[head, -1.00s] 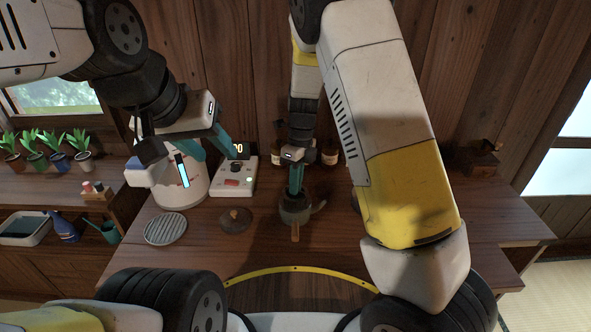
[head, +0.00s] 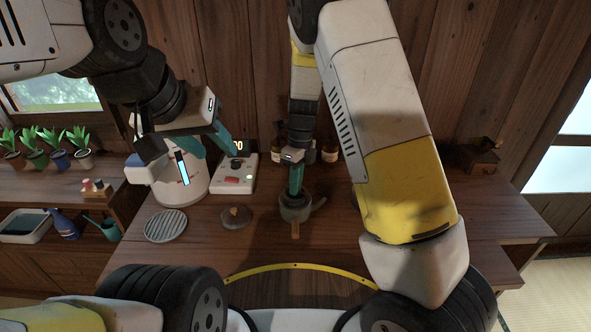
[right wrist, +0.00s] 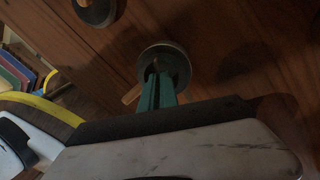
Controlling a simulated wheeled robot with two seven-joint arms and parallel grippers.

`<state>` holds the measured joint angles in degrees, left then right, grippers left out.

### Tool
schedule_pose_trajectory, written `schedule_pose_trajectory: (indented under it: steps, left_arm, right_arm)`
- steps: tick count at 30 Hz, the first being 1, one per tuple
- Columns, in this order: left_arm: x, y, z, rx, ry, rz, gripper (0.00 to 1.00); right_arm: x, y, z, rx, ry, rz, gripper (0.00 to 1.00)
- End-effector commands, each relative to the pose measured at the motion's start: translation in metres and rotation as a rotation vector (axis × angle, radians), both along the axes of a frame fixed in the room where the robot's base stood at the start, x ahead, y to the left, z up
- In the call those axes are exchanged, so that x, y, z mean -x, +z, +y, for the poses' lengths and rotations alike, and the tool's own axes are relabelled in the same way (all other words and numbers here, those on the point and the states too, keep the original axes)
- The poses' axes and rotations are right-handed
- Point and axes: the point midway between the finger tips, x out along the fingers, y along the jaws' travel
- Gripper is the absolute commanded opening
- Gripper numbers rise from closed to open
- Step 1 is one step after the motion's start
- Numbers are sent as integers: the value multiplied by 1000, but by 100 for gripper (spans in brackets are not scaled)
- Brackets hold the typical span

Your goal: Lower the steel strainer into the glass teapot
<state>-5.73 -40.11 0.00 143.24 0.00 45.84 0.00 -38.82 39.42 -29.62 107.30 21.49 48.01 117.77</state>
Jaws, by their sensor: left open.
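The teapot (head: 284,213) stands on the table below my right gripper. It looks dark grey, with a wooden handle towards me and a spout to the right. In the right wrist view, its round rim (right wrist: 184,58) surrounds my fingertips. My right gripper (head: 296,192) points down at the teapot's mouth, its teal fingers close together. A small greyish bit between the tips (right wrist: 155,70) looks like the steel strainer; most of it is hidden. My left gripper (head: 213,150) is open and empty above the kettle and the control box. A dark lid (head: 236,217) lies left of the teapot.
A white kettle (head: 180,187) and a white control box (head: 233,180) stand at the back left. A round slatted trivet (head: 166,226) lies in front of the kettle. Brown bottles (head: 329,155) stand behind the teapot. The table in front of the lid is clear.

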Motion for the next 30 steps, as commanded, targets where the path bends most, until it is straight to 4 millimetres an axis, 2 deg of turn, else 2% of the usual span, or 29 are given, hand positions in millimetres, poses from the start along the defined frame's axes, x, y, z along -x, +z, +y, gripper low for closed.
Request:
schedule_pose_trajectory:
  steps: [30]
  left_arm:
    - [0,0,0,0,0,0,43]
  right_arm:
    - [0,-11,0,-1,0,0,0]
